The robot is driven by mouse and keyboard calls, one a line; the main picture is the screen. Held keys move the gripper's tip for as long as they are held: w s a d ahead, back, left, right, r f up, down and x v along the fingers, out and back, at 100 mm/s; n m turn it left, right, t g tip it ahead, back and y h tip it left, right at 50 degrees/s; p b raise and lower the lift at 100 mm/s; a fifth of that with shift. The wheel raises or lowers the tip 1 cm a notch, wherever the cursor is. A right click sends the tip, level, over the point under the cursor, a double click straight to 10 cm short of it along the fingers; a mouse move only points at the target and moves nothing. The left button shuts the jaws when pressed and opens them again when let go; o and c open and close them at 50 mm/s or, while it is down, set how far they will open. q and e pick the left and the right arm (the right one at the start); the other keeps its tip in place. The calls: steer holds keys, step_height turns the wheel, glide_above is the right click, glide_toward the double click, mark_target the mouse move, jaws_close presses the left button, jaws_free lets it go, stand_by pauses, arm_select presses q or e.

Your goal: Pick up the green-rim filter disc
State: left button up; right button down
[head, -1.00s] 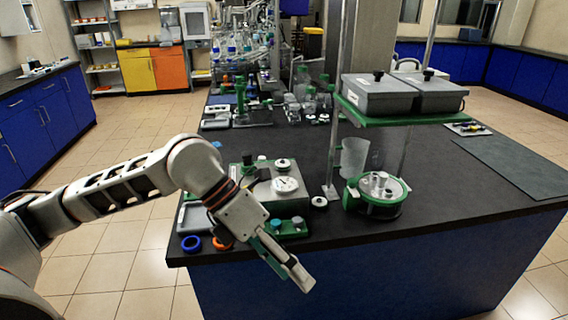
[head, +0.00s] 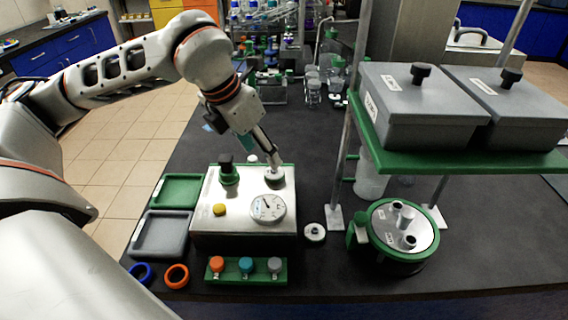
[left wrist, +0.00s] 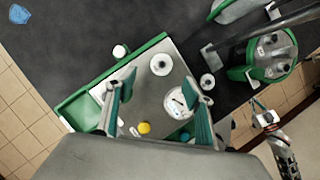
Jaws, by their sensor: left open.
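I cannot make out a loose disc with a clear green rim. A round pale piece with a dark centre (head: 275,177) sits on the metal-topped box, just below my left gripper (head: 268,150); it also shows in the left wrist view (left wrist: 162,64). A similar white disc with a dark centre (head: 315,232) lies on the bench right of the box. My left gripper is open and empty; its green-padded fingers (left wrist: 160,92) hang apart over the box in the wrist view. Part of my right arm's end (left wrist: 268,118) shows there, too small to judge.
The metal-topped box (head: 236,213) carries a gauge (head: 268,208) and yellow knob (head: 219,210). Green (head: 180,190) and grey (head: 160,233) trays, blue (head: 140,274) and orange (head: 176,276) rings lie left. A green-rimmed vessel (head: 404,226) and a shelf (head: 465,158) with grey boxes stand right.

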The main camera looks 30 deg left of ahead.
mark_target(271, 171)
arm_select(q)
steer(key=x, duration=0.2)
steer(key=shift+s+f, duration=0.1)
steer(key=shift+f, duration=0.2)
steer(key=x, duration=0.5)
steer(key=shift+w+d+r, duration=0.1)
steer(key=shift+w+d, duration=0.1)
steer(key=shift+w, duration=0.05)
steer(key=shift+c, duration=0.3)
steer(key=c, duration=0.8)
